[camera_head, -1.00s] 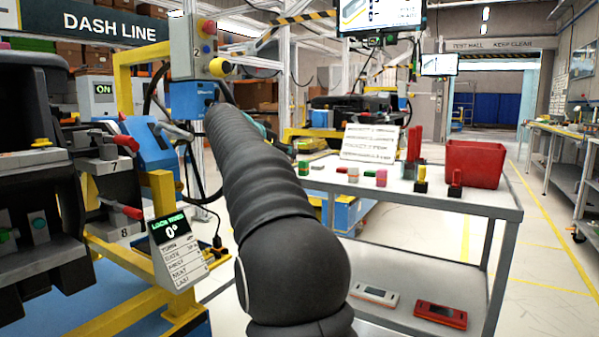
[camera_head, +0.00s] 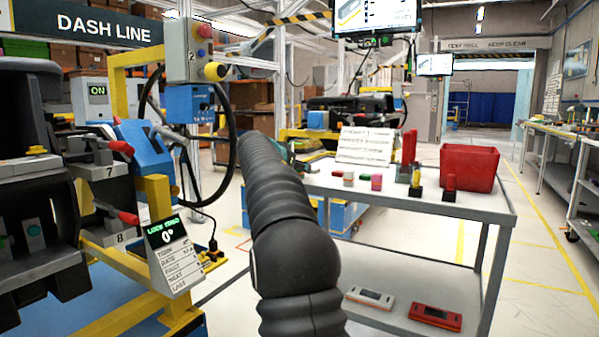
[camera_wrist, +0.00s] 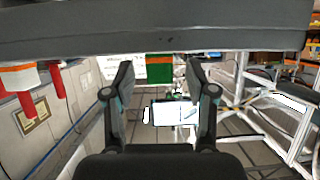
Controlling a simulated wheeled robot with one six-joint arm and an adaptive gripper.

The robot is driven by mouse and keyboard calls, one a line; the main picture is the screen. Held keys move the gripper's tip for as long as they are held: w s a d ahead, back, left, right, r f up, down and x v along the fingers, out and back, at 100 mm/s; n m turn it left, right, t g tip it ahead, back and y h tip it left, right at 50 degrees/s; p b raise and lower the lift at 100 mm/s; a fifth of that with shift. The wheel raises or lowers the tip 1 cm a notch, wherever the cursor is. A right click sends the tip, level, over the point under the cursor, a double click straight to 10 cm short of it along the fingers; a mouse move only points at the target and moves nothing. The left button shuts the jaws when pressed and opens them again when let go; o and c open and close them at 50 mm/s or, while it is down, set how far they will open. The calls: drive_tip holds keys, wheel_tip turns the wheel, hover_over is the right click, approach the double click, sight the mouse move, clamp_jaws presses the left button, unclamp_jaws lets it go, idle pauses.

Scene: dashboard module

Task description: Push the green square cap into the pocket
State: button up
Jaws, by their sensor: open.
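In the head view my arm hides the gripper near the cart's left end. Small coloured blocks (camera_head: 348,177) stand on the cart top (camera_head: 400,195), too small there to tell the cap for sure. The dark dashboard module (camera_head: 40,260) is at the left, with a small green piece (camera_head: 34,230) on its face. I cannot make out the pocket.
A red bin (camera_head: 469,168), a white sign (camera_head: 366,146) and upright red pieces (camera_head: 409,147) stand on the cart. A lock panel (camera_head: 172,250) and yellow frame (camera_head: 157,200) stand left of my arm. Floor is open to the right.

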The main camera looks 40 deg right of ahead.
drive_tip(key=shift+x, duration=0.95)
drive_tip(key=c, duration=0.9)
drive_tip(key=shift+c, duration=0.2)
drive_tip(key=shift+r, duration=0.1)
drive_tip(key=shift+r+p, duration=0.3)
drive_tip(key=shift+r, duration=0.4)
wheel_tip(320, 180, up, 3)
drive_tip(key=shift+p, duration=0.4)
drive_tip(key=s+d+r, duration=0.1)
drive_tip(key=s+r, duration=0.2)
drive_tip(key=s, duration=0.2)
drive_tip(key=s+d+r+b, duration=0.1)
drive_tip(key=s+r, duration=0.2)
drive_tip(key=s, duration=0.3)
drive_tip(key=shift+s+d+r, duration=0.15)
drive_tip(key=shift+s+r, duration=0.1)
drive_tip(key=shift+r, duration=0.05)
